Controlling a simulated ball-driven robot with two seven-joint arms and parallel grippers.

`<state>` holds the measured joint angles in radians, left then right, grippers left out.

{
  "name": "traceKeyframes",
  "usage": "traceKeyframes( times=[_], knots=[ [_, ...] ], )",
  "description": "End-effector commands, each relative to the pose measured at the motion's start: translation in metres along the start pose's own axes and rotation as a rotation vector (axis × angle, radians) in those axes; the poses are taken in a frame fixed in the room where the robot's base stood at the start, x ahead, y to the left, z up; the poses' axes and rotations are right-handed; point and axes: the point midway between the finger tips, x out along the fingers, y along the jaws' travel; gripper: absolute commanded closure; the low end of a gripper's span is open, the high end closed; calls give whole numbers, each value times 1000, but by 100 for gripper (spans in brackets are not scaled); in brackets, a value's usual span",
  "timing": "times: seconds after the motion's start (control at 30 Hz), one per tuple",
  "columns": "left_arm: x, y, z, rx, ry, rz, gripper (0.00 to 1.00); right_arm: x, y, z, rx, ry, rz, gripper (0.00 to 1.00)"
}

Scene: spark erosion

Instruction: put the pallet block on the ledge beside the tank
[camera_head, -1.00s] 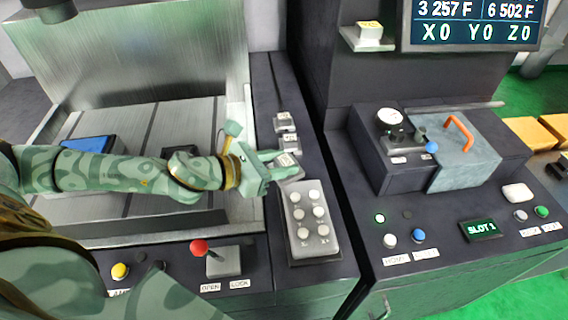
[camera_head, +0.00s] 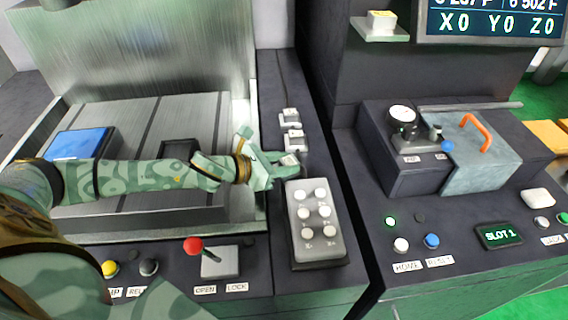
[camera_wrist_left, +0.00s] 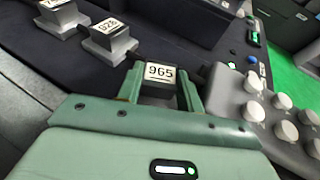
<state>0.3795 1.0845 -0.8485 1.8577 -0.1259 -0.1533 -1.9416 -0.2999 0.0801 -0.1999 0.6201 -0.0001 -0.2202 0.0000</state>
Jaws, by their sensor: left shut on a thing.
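The pallet block, a small dark-and-light block labelled 965 (camera_wrist_left: 158,72), sits between the fingers of my left gripper (camera_head: 284,166). The gripper is shut on it, and its two green fingers show on either side of the block in the left wrist view (camera_wrist_left: 162,92). The gripper is over the dark ledge (camera_head: 268,100) to the right of the tank (camera_head: 120,225). The block is low over the ledge, in line with two similar labelled blocks (camera_head: 290,117). I cannot tell whether its underside touches the ledge. My right gripper is out of view.
A grey button box (camera_head: 318,222) stands close in front of the held block. A blue block (camera_head: 82,143) lies on the slotted table inside the tank. A red-knobbed lever (camera_head: 194,246) is at the front. A dark console with an orange-handled cover (camera_head: 478,165) stands to the right.

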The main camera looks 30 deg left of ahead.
Motion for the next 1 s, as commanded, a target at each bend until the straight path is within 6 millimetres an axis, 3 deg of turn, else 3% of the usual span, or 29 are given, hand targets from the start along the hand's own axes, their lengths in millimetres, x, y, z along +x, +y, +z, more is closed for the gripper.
traceKeyframes(
  times=[0.2,0.23,0.27,0.63,1.0],
  knots=[
    [1,0,-1,0,-2,0,100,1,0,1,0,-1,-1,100],
    [1,0,-2,0,0,0,58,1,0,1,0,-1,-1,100],
    [0,0,-2,0,0,0,55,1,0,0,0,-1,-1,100],
    [-4,0,1,0,1,1,55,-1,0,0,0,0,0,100],
    [-62,-1,-1,0,5,-1,55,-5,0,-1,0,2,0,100]
  ],
)
